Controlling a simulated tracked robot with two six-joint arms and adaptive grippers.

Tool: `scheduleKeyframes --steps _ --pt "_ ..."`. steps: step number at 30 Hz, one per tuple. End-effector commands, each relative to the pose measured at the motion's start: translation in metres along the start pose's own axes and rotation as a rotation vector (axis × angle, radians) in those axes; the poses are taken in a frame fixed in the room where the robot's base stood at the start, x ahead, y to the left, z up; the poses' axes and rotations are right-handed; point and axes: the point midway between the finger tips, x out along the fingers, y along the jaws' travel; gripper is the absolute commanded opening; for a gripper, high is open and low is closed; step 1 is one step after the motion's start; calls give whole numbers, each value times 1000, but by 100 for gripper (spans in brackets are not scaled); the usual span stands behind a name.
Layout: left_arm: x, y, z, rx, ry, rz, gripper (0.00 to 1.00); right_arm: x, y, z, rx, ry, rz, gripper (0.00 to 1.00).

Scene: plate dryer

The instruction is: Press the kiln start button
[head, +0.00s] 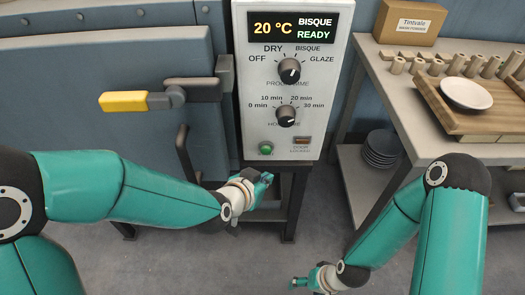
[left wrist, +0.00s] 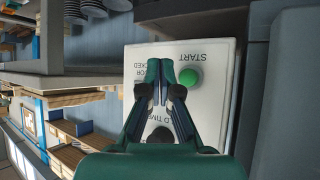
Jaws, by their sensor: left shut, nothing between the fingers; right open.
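The green start button (head: 266,148) sits low on the white kiln control panel (head: 315,95); it also shows in the left wrist view (left wrist: 188,77), under the upside-down word START. My left gripper (head: 267,178) is shut and empty, just below the button in the head view. In the left wrist view its closed fingertips (left wrist: 160,64) are beside the button, to its left; I cannot tell the gap to the panel. The display (head: 292,26) reads 20 °C, BISQUE, READY. My right gripper (head: 300,284) is open, low over the floor, away from the panel.
The panel has a programme knob (head: 289,70), a hold knob (head: 286,115) and a door-locked lamp (head: 302,140). The kiln door handle (head: 124,101) has a yellow grip.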

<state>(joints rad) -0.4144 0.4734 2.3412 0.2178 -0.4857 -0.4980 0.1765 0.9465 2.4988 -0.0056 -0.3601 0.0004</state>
Motion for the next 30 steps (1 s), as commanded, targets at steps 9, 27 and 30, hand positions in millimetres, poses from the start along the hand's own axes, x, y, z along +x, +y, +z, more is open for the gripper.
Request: scheduleKeyframes --steps 9,27,30 --pt "28 -21 -20 -2 0 -2 0 -2 0 0 0 0 0 71" --pt "36 -28 -26 0 -1 -2 0 -1 0 0 0 0 0 71" --pt "36 -28 -26 -1 -1 -2 0 -1 0 0 0 0 0 71"
